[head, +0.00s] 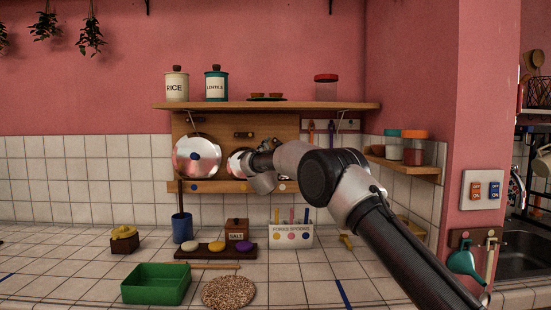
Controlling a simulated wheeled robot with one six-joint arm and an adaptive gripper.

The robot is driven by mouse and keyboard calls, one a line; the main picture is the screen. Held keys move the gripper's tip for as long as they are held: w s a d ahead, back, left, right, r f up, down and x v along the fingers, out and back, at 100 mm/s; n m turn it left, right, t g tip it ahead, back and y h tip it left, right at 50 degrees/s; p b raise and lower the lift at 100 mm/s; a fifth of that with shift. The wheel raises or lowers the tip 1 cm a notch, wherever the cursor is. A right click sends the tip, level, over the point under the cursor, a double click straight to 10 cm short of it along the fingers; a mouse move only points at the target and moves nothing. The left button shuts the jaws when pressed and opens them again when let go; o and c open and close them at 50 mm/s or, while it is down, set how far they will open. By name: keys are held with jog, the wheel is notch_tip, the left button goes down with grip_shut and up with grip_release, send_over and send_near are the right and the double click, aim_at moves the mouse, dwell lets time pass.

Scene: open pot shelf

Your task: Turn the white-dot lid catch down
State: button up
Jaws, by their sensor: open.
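The wooden lid board (218,128) hangs under the shelf. A large shiny lid (190,165) with a blue knob hangs at its left, under a small dark catch (194,134). A second, smaller lid (234,163) hangs in the middle, partly hidden by my gripper, under another dark catch (243,134) lying about level. Coloured dots mark the lower rail (215,187); a pale one (282,187) is beside my arm, its exact colour unclear. My gripper (249,161) is open in front of the second lid. My arm hides the board's right part, and I cannot pick out the white-dot catch.
The shelf (300,105) above holds canisters and a red-lidded jar (326,87). A side shelf (418,170) with jars is at right. On the tiled counter are a blue cup (182,228), a white utensil box (292,236), a green tray (156,284) and a round mat (228,292).

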jog(key=shift+v, duration=2.25)
